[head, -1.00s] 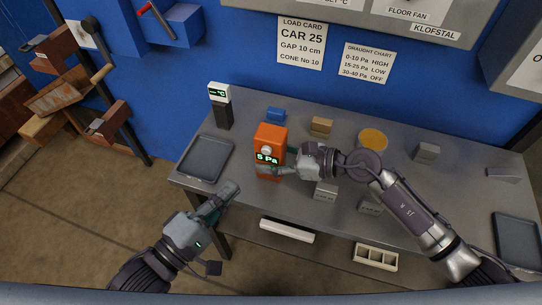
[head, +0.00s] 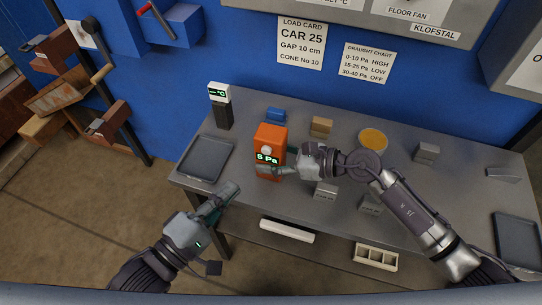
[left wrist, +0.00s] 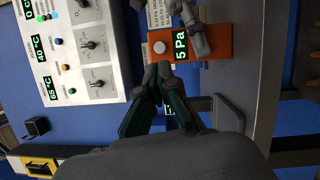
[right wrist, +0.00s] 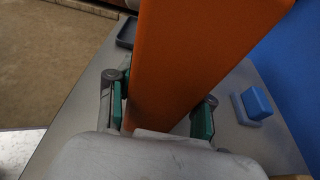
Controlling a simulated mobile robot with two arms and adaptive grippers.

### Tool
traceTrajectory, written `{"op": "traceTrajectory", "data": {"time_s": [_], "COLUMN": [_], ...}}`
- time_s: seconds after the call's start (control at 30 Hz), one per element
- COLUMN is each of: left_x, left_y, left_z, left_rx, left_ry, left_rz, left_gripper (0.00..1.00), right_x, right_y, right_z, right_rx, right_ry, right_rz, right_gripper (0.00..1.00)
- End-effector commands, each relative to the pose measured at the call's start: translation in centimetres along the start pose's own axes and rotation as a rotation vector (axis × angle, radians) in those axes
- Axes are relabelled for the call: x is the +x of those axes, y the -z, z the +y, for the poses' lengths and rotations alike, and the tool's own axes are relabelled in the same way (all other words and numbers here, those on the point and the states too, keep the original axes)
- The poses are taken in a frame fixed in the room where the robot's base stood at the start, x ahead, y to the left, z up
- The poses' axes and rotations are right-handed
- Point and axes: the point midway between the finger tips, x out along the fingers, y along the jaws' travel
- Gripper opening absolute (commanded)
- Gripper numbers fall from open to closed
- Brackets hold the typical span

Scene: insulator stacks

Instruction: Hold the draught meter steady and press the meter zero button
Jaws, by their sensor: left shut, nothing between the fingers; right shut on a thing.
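The draught meter (head: 271,139) is an orange upright box on the table, with a lit display reading 5 Pa and a round pale button (head: 266,151) above the display. The button also shows in the left wrist view (left wrist: 159,47). My right gripper (head: 283,170) is shut on the lower part of the meter; in the right wrist view its fingers (right wrist: 160,110) stand on both sides of the orange body. My left gripper (head: 232,188) is shut and empty, in front of the table edge, lower left of the meter. In the left wrist view its fingertips (left wrist: 159,70) are apart from the button.
A grey tray (head: 206,158) lies left of the meter, and a black thermometer-like device (head: 222,108) stands behind it. Blue (head: 276,114), tan (head: 321,126) and grey (head: 426,152) blocks and an orange disc (head: 373,139) are on the table.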

Motion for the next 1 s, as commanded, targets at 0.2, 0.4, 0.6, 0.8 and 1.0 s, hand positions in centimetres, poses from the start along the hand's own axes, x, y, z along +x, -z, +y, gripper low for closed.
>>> {"op": "traceTrajectory", "data": {"time_s": [0.2,0.4,0.6,0.8,1.0], "left_x": [0.0,0.8,1.1,0.3,-0.4], "left_y": [0.0,-1.1,-3.1,-4.0,-4.1], "left_z": [0.0,-0.3,-0.5,-0.6,-0.6], "left_rx": [0.0,-0.016,-0.046,-0.066,-0.075], "left_ry": [-0.002,-0.101,-0.335,-0.538,-0.629], "left_rz": [-0.001,-0.056,-0.142,-0.172,-0.173], "left_gripper": [0.0,0.0,0.0,0.0,0.0], "right_x": [0.0,0.0,0.0,0.0,0.0], "right_y": [0.0,0.0,0.0,0.0,0.0], "right_z": [0.0,0.0,0.0,0.0,0.0], "right_rx": [0.0,0.0,0.0,0.0,0.0], "right_ry": [0.0,0.0,0.0,0.0,0.0], "right_rz": [0.0,0.0,0.0,0.0,0.0], "right_gripper": [0.11,0.11,0.11,0.11,0.11]}}
